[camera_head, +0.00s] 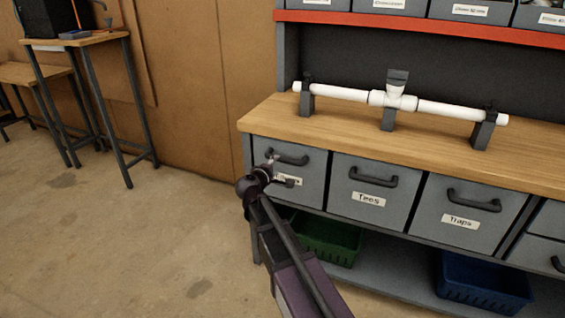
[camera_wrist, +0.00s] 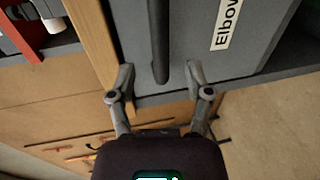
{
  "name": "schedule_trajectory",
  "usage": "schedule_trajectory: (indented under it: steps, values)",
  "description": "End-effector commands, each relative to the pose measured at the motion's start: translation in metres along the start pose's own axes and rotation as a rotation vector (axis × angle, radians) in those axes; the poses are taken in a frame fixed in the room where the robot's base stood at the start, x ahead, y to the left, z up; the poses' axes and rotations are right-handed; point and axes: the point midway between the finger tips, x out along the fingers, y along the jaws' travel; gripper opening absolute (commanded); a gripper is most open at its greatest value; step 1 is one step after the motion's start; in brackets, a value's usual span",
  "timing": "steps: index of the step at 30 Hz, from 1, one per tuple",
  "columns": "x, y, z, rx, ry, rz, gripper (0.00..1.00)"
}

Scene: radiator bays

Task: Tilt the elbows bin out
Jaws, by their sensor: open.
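The elbows bin (camera_head: 262,151) is the grey bin at the left end of the row under the wooden worktop. Its front and its label, partly readable as "Elbow", show in the wrist view (camera_wrist: 250,60). Its dark bar handle (camera_head: 287,158) also shows in the wrist view (camera_wrist: 158,40), where its end lies between my fingers. My gripper (camera_head: 277,170) is in front of this bin and hides part of its front and label. In the wrist view my gripper (camera_wrist: 161,82) is open, with one finger on each side of the handle. I cannot tell whether they touch it. The bin looks closed.
The Tees bin (camera_head: 345,205) and Traps bin (camera_head: 440,235) sit to the right. A white pipe (camera_head: 345,93) rests on supports on the worktop (camera_head: 390,140). A green crate (camera_head: 325,245) and blue crate (camera_head: 470,285) stand on the lower shelf. Open floor (camera_head: 130,240) lies left.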

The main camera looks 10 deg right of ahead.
Motion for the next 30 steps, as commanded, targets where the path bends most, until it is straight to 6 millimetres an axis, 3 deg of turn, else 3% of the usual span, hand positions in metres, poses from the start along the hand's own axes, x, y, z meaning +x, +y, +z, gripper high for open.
schedule_trajectory:
  steps: [6,12,28,30]
  values:
    - [0.036,-0.001,-0.001,0.001,-0.001,-0.001,0.65]
    - [0.058,-0.001,-0.001,0.001,0.000,-0.001,0.65]
    - [0.068,0.000,0.000,0.001,0.000,-0.001,0.65]
    - [0.067,0.000,0.000,0.001,0.000,-0.001,0.44]
